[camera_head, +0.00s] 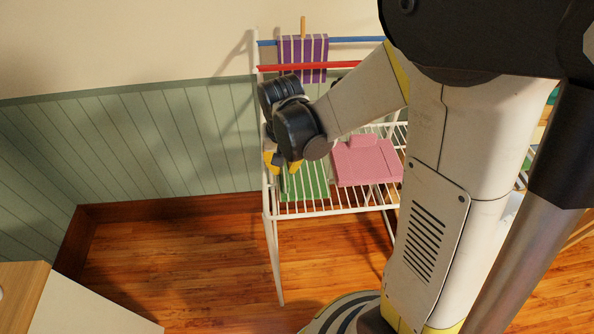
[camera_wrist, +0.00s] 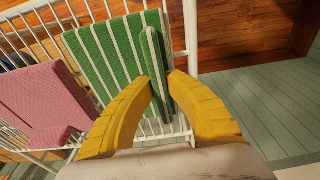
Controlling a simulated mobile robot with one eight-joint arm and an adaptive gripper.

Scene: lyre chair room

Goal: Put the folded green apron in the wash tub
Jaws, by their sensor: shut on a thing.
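The folded green apron (camera_head: 308,184), striped with white, lies on the white wire shelf of a drying rack. In the wrist view the apron (camera_wrist: 105,52) has a narrow raised fold along its edge. My gripper (camera_head: 283,165) is at the apron's left end in the head view. In the wrist view the yellow fingers of my gripper (camera_wrist: 160,88) are shut on the raised fold, one on each side. The apron still appears to rest on the shelf wires. I cannot make out a wash tub in either view.
A folded pink cloth (camera_head: 366,161) lies beside the apron on the rack (camera_head: 270,215). A purple striped cloth (camera_head: 290,50) hangs from the rack's upper bars. A pale cabinet (camera_head: 75,305) stands at bottom left. The wooden floor (camera_head: 170,250) between is clear. A green panelled wall (camera_head: 150,140) is behind.

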